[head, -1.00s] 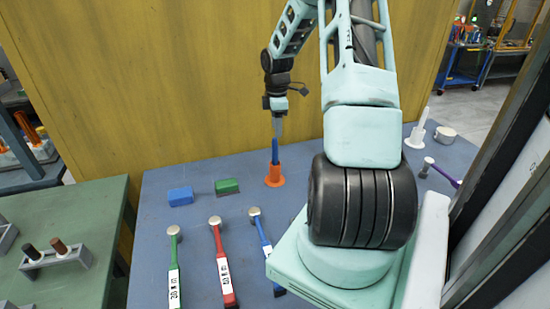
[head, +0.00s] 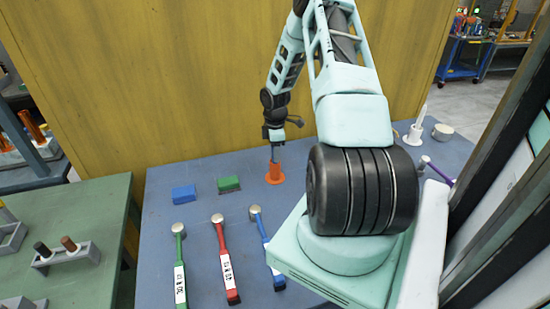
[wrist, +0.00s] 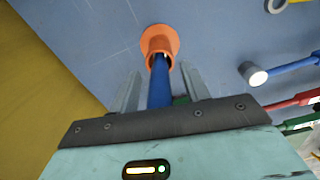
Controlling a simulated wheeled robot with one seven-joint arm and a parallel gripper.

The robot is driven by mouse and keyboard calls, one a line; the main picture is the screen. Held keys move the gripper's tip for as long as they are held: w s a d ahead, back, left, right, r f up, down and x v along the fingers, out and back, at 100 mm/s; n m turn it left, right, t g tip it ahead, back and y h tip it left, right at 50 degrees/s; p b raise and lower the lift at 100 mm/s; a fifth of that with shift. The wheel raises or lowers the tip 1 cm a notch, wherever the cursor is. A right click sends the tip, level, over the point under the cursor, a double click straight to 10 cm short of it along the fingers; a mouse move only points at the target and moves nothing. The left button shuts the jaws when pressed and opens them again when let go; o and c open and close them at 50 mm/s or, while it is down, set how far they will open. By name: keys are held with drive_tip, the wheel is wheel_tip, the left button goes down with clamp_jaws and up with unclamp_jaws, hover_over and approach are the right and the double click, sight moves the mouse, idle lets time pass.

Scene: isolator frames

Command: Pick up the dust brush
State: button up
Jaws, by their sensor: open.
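A blue handle (wrist: 159,80) stands upright in an orange holder (head: 275,174), also seen in the wrist view (wrist: 160,40). I take it to be the dust brush; any bristles are hidden in the holder. My gripper (head: 275,153) is low over the holder, pointing down. In the wrist view its two fingers (wrist: 158,90) are apart, one on each side of the blue handle. The gripper is open, and I cannot tell whether either finger touches the handle. In the head view the gripper hides most of the handle.
A blue block (head: 184,194) and a green block (head: 229,184) lie left of the holder. Green (head: 179,262), red (head: 225,262) and blue (head: 264,240) hammer-like tools lie in front. A white holder (head: 414,134) stands at right. A yellow wall (head: 180,90) rises behind.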

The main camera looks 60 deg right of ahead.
clamp_jaws()
